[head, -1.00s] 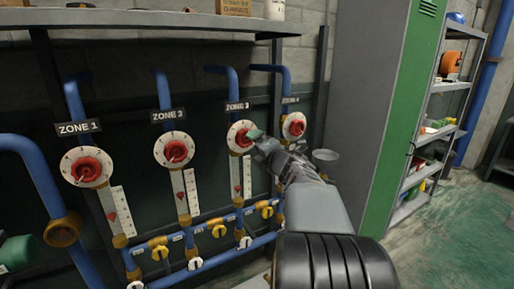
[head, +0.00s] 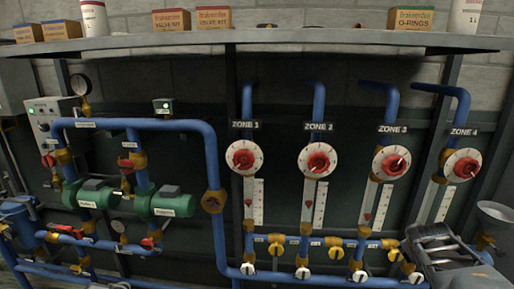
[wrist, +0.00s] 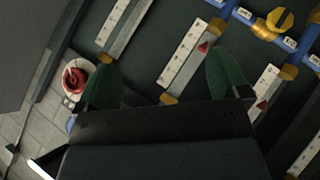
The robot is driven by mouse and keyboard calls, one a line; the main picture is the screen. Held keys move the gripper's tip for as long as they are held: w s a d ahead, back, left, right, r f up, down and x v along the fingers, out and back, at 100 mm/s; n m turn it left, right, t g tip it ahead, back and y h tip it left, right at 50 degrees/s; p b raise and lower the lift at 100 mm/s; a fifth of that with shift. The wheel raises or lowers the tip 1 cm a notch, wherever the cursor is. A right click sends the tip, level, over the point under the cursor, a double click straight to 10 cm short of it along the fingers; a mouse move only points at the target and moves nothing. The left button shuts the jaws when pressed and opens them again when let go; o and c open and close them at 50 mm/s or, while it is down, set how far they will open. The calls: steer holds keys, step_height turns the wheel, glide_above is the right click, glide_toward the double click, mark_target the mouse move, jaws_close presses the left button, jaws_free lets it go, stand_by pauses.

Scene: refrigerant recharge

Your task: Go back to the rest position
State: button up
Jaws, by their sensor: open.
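My gripper (wrist: 162,62) is open in the wrist view, with its two dark green fingers spread wide and nothing between them. It hangs in front of the scale strips, clear of the dials. A red knob on a white dial (wrist: 75,80) shows left of the left finger. In the head view part of my arm is at the lower right, below the Zone 4 dial; the fingers cannot be made out there. The Zone 1 dial (head: 244,158), Zone 2 dial (head: 318,160), Zone 3 dial (head: 391,163) and Zone 4 dial (head: 462,165) stand in a row.
Blue pipes with yellow valves (head: 276,243) run below the dials. Two green pumps (head: 170,202) and a grey control box (head: 52,115) are at the left. A shelf (head: 250,42) with boxes and bottles spans the top. A grey funnel (head: 496,213) is at the right edge.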

steer(key=s+a+f+g+y+p, duration=0.1)
steer(key=s+a+y, duration=0.1)
steer(key=a, duration=0.7)
steer(key=s+a+f+m+g+y+p, duration=0.1)
steer(key=s+a+y, duration=0.2)
steer(key=a, duration=0.6)
steer(key=s+a+f+g+y+p, duration=0.1)
steer(key=s+a, duration=0.3)
steer(key=a, duration=0.5)
steer(key=shift+s+g+y+p, duration=0.2)
steer(key=shift+g+y+p, duration=0.15)
steer(key=shift+y, duration=0.45)
steer(key=shift+m, duration=0.3)
steer(key=shift+c, duration=0.3)
